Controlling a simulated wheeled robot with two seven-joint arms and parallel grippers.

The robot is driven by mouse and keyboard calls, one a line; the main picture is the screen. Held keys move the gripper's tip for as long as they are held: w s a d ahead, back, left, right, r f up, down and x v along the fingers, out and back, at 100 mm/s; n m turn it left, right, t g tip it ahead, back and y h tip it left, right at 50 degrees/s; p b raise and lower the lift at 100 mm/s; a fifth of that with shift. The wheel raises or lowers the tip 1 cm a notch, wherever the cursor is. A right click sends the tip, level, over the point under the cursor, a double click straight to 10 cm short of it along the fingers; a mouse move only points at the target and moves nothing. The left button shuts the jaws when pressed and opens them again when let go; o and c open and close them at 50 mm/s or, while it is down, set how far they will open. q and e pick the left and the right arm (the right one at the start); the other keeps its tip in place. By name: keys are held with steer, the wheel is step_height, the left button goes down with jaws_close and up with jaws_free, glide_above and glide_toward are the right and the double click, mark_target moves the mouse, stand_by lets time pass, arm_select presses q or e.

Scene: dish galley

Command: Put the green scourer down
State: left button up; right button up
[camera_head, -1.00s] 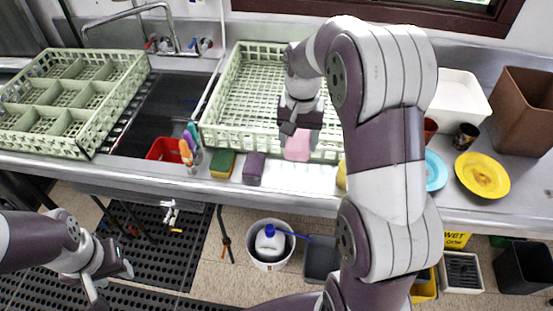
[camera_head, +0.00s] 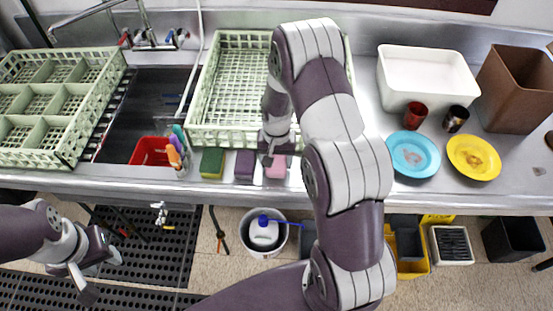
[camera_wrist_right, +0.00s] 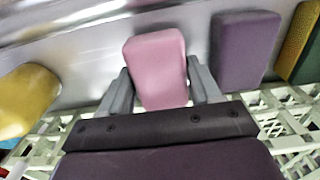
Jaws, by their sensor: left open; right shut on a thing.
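The green scourer (camera_head: 212,163), a green block with a yellow side, rests on the counter's front strip; it also shows at the right edge of the right wrist view (camera_wrist_right: 300,45). My right gripper (camera_head: 274,156) is shut on a pink sponge (camera_head: 277,169), not on the green scourer. The pink sponge sits between both fingers in the right wrist view (camera_wrist_right: 156,68), at or just above the counter; contact is unclear. A purple sponge (camera_head: 244,165) lies between it and the green scourer. My left gripper (camera_head: 98,274) is open and empty, low in front of the counter.
A pale green rack (camera_head: 198,125) stands behind the sponges. A red container (camera_head: 148,152) and bottles are to the left. A yellow item (camera_wrist_right: 27,98) lies beyond the pink sponge. Blue (camera_head: 414,153) and yellow (camera_head: 473,158) plates are at right.

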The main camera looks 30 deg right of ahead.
steer(key=shift+s+f, duration=0.1)
steer(key=shift+f, duration=0.45)
steer(key=shift+f, duration=0.2)
steer(key=o, duration=0.9)
steer(key=shift+r, duration=0.1)
steer(key=shift+o, duration=0.2)
